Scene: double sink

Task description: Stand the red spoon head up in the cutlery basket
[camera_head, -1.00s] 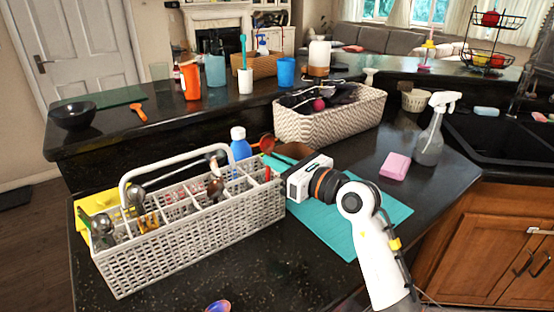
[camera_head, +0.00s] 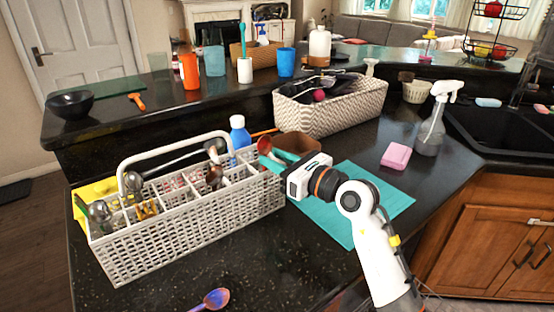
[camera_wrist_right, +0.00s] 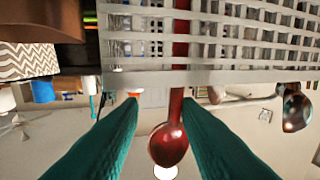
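The red spoon (camera_head: 264,145) stands head up at the right end of the white cutlery basket (camera_head: 190,232). In the right wrist view, the red spoon's (camera_wrist_right: 169,143) bowl lies beyond the rim of the basket (camera_wrist_right: 215,78), and its handle shows behind the lattice. My right gripper (camera_head: 277,160) is at the basket's right end, its teal fingers apart. In the wrist view, the right gripper's fingers (camera_wrist_right: 160,105) flank the spoon, with a gap on the left; contact on the right is unclear. My left gripper is not in view.
Metal cutlery (camera_head: 100,211) fills other compartments. A blue bottle (camera_head: 239,133) and brown box (camera_head: 296,144) stand behind the basket. A purple spoon (camera_head: 213,299) lies in front. A teal mat (camera_head: 385,193), pink sponge (camera_head: 396,156) and spray bottle (camera_head: 432,130) are right.

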